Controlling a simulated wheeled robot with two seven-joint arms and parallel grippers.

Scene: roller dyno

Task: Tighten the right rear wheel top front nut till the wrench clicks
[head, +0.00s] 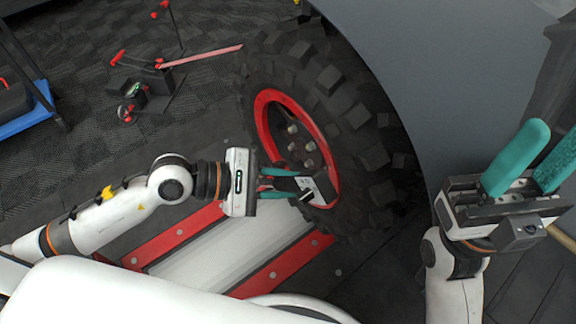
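The wheel (352,112) is a chunky black tyre with a red rim (265,118), standing upright at centre. Several pale nuts (309,146) show around its dark hub; I cannot tell which is the top front one. My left gripper (287,183) reaches in from the left in front of the lower rim. Its teal fingers appear shut on a dark, boxy tool (320,186), probably the wrench, whose far end is at the rim's lower part. Whether it touches a nut is hidden. My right gripper (530,158) is at the far right, fingers apart, with nothing seen between them.
A grey body panel (440,70) curves beside the wheel at the right. Red-edged roller plates (285,262) lie below the wheel. A black stand with red knobs (155,85) and a blue-edged trolley (28,119) stand at upper left. Dark tiled floor is open between.

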